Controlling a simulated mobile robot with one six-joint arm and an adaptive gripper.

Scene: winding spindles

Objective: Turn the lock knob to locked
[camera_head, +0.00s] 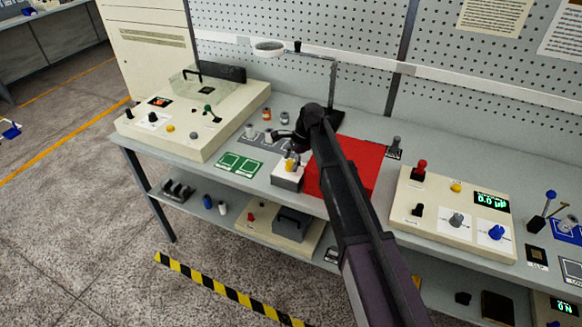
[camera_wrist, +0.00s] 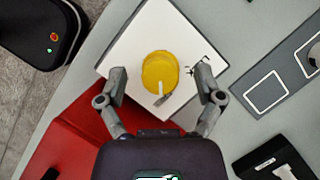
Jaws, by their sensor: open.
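The lock knob is a round yellow knob (camera_wrist: 160,70) on a white-topped box (camera_wrist: 140,37), seen from above in the wrist view. A white pointer line on the knob points towards the bottom of that picture, and small dark marks lie on the plate to its right. My gripper (camera_wrist: 161,76) is open, one finger on each side of the knob, with a visible gap on both sides. In the head view the box (camera_head: 287,180) stands on the bench; my gripper (camera_head: 292,148) is above it and hides much of the knob.
A red mat (camera_head: 356,165) lies right of the box, under my arm. A cream control panel (camera_head: 455,212) with knobs and a display is further right. A larger cream console (camera_head: 190,125) stands at the left.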

